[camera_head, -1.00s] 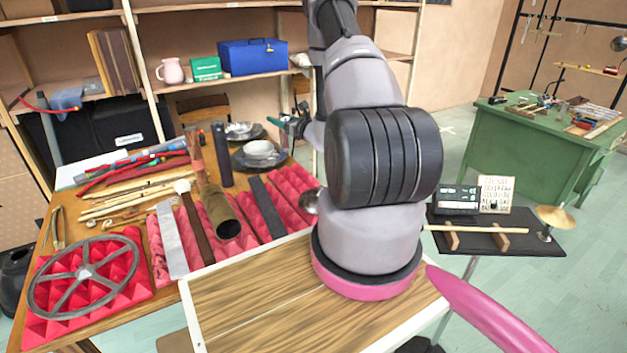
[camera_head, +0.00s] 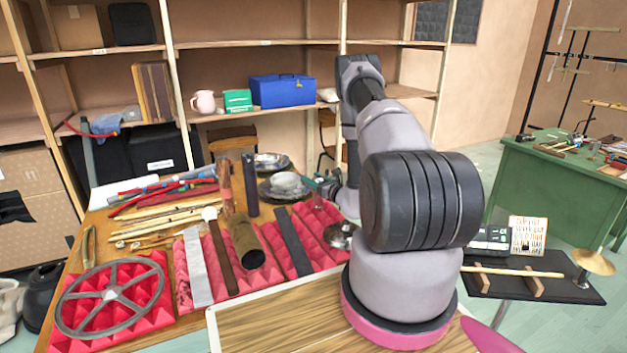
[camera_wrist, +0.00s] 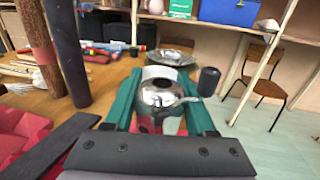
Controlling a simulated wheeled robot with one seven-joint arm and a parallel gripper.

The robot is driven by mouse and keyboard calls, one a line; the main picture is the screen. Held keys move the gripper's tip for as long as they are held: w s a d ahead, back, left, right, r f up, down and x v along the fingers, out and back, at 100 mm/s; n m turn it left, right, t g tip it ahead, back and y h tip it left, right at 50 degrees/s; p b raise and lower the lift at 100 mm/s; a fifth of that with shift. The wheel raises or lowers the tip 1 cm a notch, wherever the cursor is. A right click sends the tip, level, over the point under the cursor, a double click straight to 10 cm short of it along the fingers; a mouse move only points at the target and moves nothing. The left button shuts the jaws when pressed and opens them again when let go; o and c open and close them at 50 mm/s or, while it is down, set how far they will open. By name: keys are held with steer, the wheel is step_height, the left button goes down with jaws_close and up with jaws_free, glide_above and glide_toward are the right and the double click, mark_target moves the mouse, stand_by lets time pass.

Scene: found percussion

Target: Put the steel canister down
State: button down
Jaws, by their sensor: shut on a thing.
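In the wrist view the two green fingers of my gripper (camera_wrist: 160,104) are shut on the steel canister (camera_wrist: 161,97), a shiny rounded metal thing with a pale top. Red shows just below it; I cannot tell whether it touches anything underneath. In the head view my gripper (camera_head: 322,182) is small and partly hidden by my arm, just right of the metal bowls. The canister cannot be made out clearly there.
The wooden table holds metal bowls (camera_head: 287,184), a dark upright tube (camera_head: 251,186), a brass tube (camera_head: 246,243), flat bars and a spoked wheel (camera_head: 112,298) on red foam. A shiny domed metal piece (camera_head: 341,236) lies beside my arm. A dark cylinder (camera_wrist: 208,80) stands right of the fingers.

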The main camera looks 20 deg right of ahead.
steer(key=shift+f, duration=0.15)
steer(key=shift+c, duration=1.1)
jaws_free()
